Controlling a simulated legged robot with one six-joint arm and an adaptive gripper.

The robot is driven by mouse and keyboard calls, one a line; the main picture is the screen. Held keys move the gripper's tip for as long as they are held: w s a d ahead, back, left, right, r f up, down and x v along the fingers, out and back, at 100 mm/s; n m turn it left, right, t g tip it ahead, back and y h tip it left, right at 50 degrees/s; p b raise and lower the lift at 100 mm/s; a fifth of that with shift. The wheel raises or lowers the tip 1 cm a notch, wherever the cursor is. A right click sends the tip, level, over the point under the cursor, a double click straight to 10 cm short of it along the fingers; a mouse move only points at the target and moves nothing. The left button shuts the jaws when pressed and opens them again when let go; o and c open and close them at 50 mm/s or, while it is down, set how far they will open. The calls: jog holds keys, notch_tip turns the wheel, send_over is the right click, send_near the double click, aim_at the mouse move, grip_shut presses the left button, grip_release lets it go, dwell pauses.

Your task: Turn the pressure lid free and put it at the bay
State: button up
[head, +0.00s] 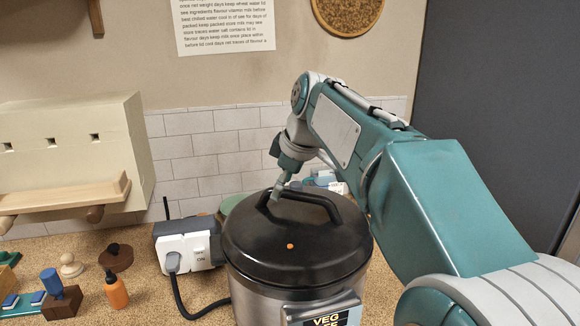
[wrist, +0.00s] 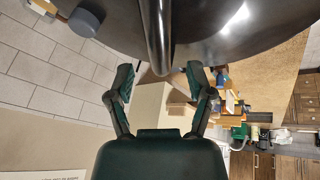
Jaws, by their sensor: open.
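The pressure lid (head: 310,256) is black and domed, with an orange dot near its front, and sits on a steel pot (head: 262,304). Its raised black handle (head: 318,199) arches over the top. In the wrist view the dark lid (wrist: 235,32) fills the top, and the handle (wrist: 158,38) runs down toward the gap between the fingers. My gripper (wrist: 161,78) is open and empty, its fingers spread apart. In the head view my gripper (head: 279,188) is at the far left end of the handle; I cannot tell whether it touches. No bay is clearly marked.
A white-and-grey socket box (head: 188,247) with a black cable stands left of the pot. A cream shelf unit (head: 70,150) is on the wall side at left. An orange bottle (head: 116,291), wooden stamps and small blocks lie at lower left. Cork-coloured counter (head: 150,300) is bare between.

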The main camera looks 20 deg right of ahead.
jog(key=shift+x, duration=1.45)
jog(key=shift+c, duration=1.3)
jog(key=shift+r, duration=0.1)
grip_shut()
